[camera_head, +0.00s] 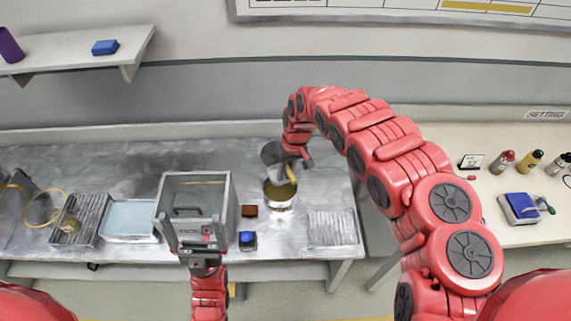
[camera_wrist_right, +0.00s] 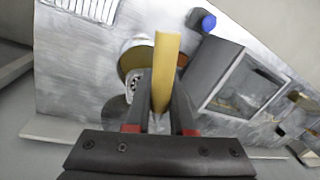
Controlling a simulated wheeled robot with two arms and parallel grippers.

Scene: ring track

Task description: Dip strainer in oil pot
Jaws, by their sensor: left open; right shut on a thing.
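The oil pot (camera_head: 280,203), a metal pot with golden-brown oil, stands on the steel counter in the head view. Its dark gold oil shows partly behind the handle in the right wrist view (camera_wrist_right: 130,60). My right gripper (camera_head: 297,158) is above the pot's back rim, shut on the strainer's tan handle (camera_head: 290,173), which is large in the wrist view (camera_wrist_right: 166,65). My left gripper (camera_head: 201,248) is open and empty at the counter's front edge.
A grey glass-sided box (camera_head: 163,205) stands left of the pot, close to my left gripper. A small brown block (camera_head: 250,211) and a blue button (camera_head: 247,238) lie between. A wire rack (camera_head: 332,228) is at right. Bottles (camera_head: 530,162) stand on the right table.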

